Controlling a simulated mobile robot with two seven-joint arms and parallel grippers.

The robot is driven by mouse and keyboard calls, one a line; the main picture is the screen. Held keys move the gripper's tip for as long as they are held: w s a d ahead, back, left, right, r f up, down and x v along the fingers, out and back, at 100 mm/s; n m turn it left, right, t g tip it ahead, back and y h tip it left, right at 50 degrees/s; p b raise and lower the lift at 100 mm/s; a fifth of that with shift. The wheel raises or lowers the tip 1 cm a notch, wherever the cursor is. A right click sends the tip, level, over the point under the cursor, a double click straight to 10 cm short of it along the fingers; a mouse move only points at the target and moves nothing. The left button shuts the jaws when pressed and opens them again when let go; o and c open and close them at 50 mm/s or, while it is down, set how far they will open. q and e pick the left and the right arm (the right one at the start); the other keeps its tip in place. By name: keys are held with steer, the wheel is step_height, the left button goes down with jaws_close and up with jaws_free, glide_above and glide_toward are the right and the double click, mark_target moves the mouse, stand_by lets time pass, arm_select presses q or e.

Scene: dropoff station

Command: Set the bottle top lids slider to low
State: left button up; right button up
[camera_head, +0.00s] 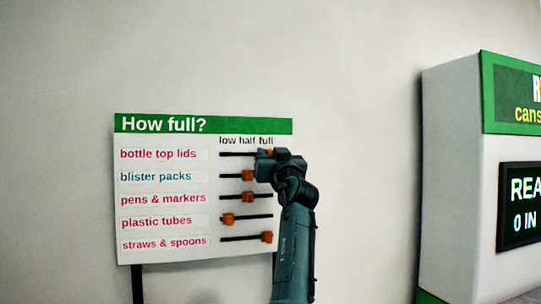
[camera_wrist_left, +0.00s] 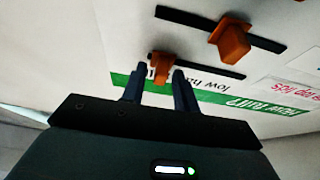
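The bottle top lids slider is the top row of the "How full?" board (camera_head: 160,240). Its orange knob (camera_head: 268,151) sits at the full end, on the right of its dark track (camera_head: 236,155), mostly hidden by my gripper. My left gripper (camera_head: 262,155) is at the board over this knob. In the left wrist view, which shows the board upside down, the knob (camera_wrist_left: 161,69) lies between the two fingertips of my left gripper (camera_wrist_left: 159,76). The fingers are apart, with a small gap showing beside the knob; contact is not clear. My right gripper is not in view.
The blister packs knob (camera_head: 248,175) sits mid-track just below; it shows large in the wrist view (camera_wrist_left: 232,42). The pens & markers knob (camera_head: 248,197) is at half, plastic tubes (camera_head: 227,218) low, straws & spoons (camera_head: 267,237) full. A green-and-white machine (camera_head: 455,170) stands right.

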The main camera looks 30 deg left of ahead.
arm_select(q)
jaws_close()
